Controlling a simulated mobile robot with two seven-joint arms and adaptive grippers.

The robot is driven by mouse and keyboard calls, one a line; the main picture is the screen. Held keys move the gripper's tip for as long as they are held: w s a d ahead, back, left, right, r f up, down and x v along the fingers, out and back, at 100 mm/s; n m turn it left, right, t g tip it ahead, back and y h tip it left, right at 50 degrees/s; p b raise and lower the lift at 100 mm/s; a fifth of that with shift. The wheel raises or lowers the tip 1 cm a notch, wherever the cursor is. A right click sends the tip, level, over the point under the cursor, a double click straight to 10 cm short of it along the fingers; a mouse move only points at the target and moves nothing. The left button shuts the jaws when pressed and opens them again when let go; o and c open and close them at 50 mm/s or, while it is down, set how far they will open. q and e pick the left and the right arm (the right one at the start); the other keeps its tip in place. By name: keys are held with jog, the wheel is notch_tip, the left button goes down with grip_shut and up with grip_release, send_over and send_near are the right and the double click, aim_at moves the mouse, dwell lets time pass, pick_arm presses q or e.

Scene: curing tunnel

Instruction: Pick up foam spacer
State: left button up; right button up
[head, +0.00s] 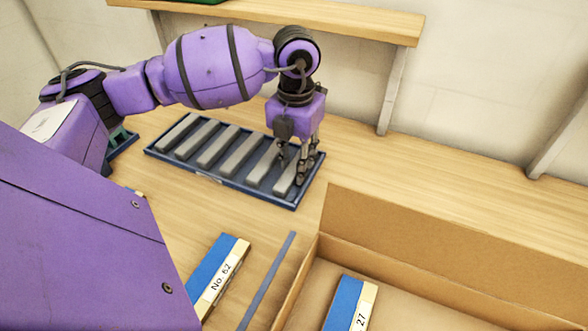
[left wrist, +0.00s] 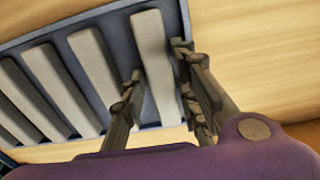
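Several grey foam spacers lie side by side in a dark blue tray (head: 245,190) on the wooden table. My left gripper (head: 291,174) is at the tray's right end, pointing down at the rightmost spacer (head: 284,185). In the left wrist view, my left gripper (left wrist: 158,72) is open, with its fingers on either side of the rightmost spacer (left wrist: 151,55). I cannot tell whether the fingers touch it. The neighbouring spacer (left wrist: 92,62) lies outside the left finger. The fingers partly cover the spacer in the head view. My right gripper is not in view.
An open cardboard box (head: 420,235) stands at the lower right, with a blue-and-cream block (head: 345,303) inside. Another such block (head: 218,270), marked No. 62, and a thin blue strip (head: 268,280) lie left of it. A wooden shelf (head: 330,20) is on the wall behind.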

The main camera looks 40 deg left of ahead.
pick_arm(q)
jog(key=c, duration=0.4)
jog(key=shift+r, duration=0.15)
